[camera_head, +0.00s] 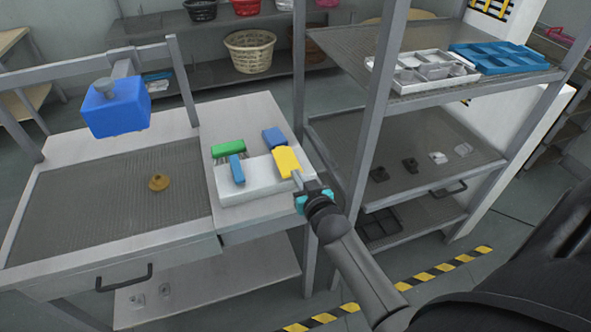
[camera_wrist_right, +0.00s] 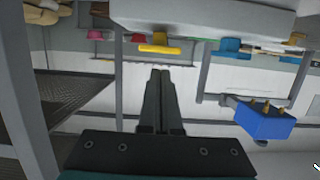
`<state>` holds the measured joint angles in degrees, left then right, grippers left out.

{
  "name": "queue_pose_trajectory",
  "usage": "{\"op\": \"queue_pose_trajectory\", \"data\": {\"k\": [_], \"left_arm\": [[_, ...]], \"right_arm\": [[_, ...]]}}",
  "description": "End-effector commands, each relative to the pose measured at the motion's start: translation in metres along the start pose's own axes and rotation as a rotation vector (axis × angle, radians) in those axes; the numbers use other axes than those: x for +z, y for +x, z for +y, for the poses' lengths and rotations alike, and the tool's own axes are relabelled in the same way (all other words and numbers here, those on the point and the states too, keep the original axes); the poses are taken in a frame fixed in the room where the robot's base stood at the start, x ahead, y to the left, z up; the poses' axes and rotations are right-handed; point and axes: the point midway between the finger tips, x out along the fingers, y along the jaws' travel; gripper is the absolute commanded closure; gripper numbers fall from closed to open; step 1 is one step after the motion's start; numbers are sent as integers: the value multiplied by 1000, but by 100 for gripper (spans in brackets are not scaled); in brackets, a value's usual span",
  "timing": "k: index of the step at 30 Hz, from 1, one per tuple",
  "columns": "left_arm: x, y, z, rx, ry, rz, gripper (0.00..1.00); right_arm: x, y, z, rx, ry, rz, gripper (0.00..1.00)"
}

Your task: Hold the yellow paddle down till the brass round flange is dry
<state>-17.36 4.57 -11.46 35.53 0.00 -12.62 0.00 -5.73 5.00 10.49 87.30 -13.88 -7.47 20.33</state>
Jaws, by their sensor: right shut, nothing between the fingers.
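The brass round flange (camera_head: 158,184) lies alone on the mesh bed of the left bench, and I cannot tell if it is wet or dry. The yellow paddle (camera_head: 286,161) is on the right side of a white box (camera_head: 262,186). It also shows in the right wrist view (camera_wrist_right: 160,49). My right gripper (camera_head: 297,179) is shut and empty at the paddle's near edge. In the wrist view its closed fingertips (camera_wrist_right: 160,72) point at the paddle with a small gap in the picture; contact cannot be told. My left gripper is not in view.
A blue head (camera_head: 116,108) with nozzles below hangs on a frame over the mesh. Green (camera_head: 228,147) and blue paddles (camera_head: 237,170) share the white box. A grey shelf post (camera_head: 372,120) stands right of the box; shelves hold trays (camera_head: 424,70) and small parts.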

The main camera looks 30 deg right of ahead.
Motion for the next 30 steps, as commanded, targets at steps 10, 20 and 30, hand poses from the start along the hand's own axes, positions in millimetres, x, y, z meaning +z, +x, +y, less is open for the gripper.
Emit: {"op": "queue_pose_trajectory", "data": {"k": [10,20,30], "left_arm": [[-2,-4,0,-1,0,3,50],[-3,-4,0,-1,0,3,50],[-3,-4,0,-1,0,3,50]], "right_arm": [[12,-56,0,0,1,4,100],[15,-74,0,0,0,7,100],[15,-74,0,-1,0,7,100]]}}
